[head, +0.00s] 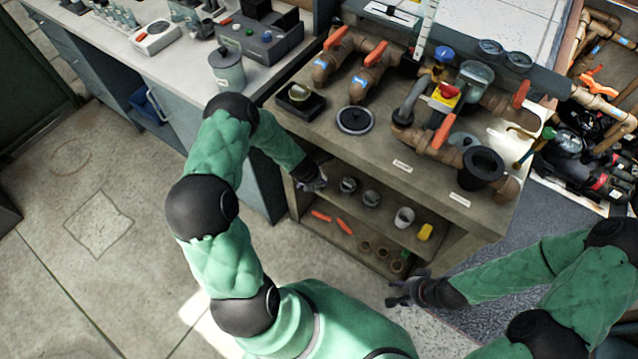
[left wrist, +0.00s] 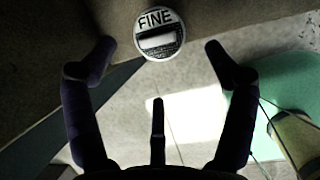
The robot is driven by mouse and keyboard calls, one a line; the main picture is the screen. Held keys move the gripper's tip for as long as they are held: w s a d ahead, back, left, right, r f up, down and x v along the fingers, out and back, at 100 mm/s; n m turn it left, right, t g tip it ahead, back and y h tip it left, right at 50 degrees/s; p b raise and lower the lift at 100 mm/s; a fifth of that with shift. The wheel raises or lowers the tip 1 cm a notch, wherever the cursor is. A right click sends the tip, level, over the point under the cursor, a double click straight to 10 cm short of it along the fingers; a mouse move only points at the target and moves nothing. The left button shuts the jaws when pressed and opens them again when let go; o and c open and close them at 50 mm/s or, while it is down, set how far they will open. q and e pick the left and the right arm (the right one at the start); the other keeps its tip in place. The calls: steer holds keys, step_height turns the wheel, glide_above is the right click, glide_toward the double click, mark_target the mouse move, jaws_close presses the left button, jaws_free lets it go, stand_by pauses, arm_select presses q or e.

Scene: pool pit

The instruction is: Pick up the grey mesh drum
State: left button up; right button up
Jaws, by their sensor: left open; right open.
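Two small grey drums stand on the upper shelf under the bench: one drum (head: 348,185) nearer my left gripper and a second drum (head: 371,199) to its right. The mesh is too small to make out in the head view. In the left wrist view a round drum (left wrist: 158,34) has a white rim, a dark grey mesh-like patch and the word FINE. It lies ahead of the fingertips, between their lines and apart from them. My left gripper (head: 320,180) is open and empty at the shelf's left end; its fingers also show in the left wrist view (left wrist: 160,52). My right gripper (head: 394,290) is open, low in front of the bench.
A pale cup (head: 404,217) and a yellow block (head: 425,232) stand further right on the shelf (head: 385,213). The lower shelf holds orange pieces (head: 321,216) and brown cups (head: 366,247). The bench top (head: 330,120) overhangs the shelf and carries pipes and valves.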

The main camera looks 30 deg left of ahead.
arm_select(q)
steer(key=shift+x, duration=1.1)
steer(key=b+x, duration=0.2)
steer(key=x, duration=0.1)
steer(key=shift+w+d+f, duration=0.2)
steer(key=shift+f, duration=0.1)
steer(key=shift+w+f, duration=0.35)
steer(key=shift+f, duration=0.3)
steer(key=c, duration=1.1)
